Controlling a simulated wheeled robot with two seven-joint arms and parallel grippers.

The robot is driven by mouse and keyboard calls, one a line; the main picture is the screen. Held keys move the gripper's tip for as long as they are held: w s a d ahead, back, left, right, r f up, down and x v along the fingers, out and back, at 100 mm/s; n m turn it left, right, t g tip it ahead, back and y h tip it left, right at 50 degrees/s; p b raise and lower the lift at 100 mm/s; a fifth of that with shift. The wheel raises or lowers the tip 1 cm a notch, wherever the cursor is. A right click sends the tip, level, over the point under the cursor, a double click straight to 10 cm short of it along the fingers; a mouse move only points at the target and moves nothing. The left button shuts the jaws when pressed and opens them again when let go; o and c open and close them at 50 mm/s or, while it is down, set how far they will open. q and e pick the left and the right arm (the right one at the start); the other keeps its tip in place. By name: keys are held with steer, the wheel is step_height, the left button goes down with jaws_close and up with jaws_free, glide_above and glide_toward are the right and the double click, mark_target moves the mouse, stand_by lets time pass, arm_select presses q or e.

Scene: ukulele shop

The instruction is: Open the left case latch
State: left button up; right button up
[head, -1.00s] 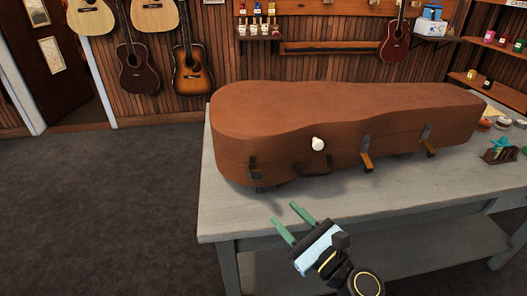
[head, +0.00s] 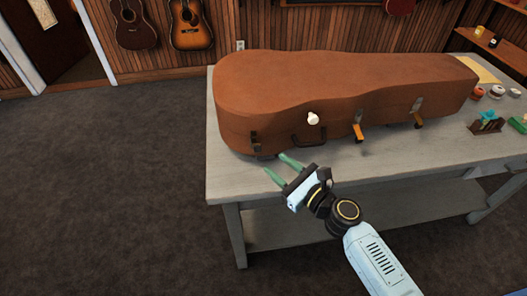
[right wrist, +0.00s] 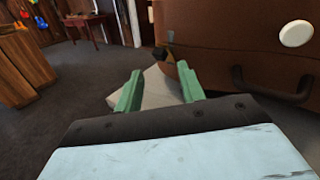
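The brown guitar case (head: 330,85) lies closed on the grey table (head: 240,182). Its left latch (head: 254,138) is a small dark fitting low on the front face, near the wide end. The right wrist view shows this latch (right wrist: 162,50) just beyond my fingertips, with a dark, brassy lower piece; I cannot tell how far it is turned. My right gripper (head: 276,164) is open and empty, its green fingers (right wrist: 160,75) pointing at the latch from in front and below, apart from it. My left gripper is not in view.
A dark handle (head: 309,138) and a white knob (head: 313,118) are on the case front. The middle latch (head: 357,131) and right latch (head: 418,111) have levers sticking out. Small jars and a rack (head: 487,124) stand at the table's right. Floor at left is clear.

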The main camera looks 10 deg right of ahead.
mark_target(257, 149)
steer(key=x, duration=0.6)
steer(key=shift+a, duration=0.2)
steer(key=shift+w, duration=0.1)
